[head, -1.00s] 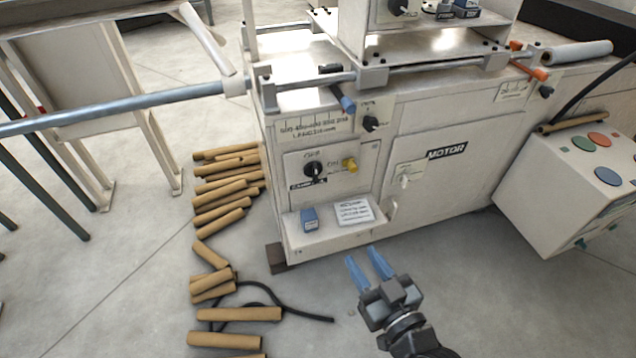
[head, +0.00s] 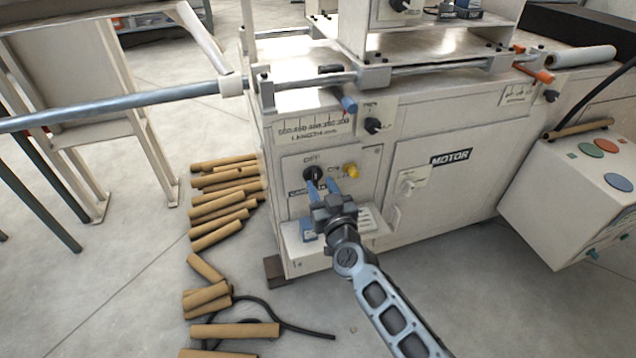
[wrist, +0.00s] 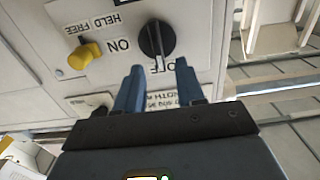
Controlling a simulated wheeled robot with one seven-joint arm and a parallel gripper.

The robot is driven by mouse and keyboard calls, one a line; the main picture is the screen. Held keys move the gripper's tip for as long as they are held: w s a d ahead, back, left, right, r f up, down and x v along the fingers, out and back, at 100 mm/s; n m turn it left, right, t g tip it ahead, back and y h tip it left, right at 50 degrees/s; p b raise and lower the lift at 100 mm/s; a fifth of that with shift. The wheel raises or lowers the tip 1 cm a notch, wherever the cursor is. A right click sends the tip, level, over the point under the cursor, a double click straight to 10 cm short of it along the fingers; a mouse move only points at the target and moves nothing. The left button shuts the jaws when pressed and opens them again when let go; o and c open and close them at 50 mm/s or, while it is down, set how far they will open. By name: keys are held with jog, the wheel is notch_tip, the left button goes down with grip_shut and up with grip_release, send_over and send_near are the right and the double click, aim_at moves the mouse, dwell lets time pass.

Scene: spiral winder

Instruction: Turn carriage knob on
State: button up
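The carriage knob (head: 313,173) is a round black rotary knob on the white front panel (head: 290,165). In the wrist view, which shows the panel upside down, the knob (wrist: 155,38) has a white line pointing toward the OFF mark; the ON mark lies to its left. My gripper (head: 322,184) is open and empty in front of the knob. In the wrist view its two blue fingers (wrist: 158,70) point at the knob, with their tips just short of it in the picture. I cannot tell whether they touch it. In the head view the fingers partly cover the panel's label.
A yellow knob (head: 351,170), labelled HELD FREE in the wrist view, sits close beside the carriage knob. Cardboard tubes (head: 235,331) and a black cable lie on the floor to the left.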

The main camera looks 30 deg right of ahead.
aim_at(316, 176)
jog(key=shift+b+x, duration=0.3)
jog(key=shift+x, duration=1.2)
grip_shut()
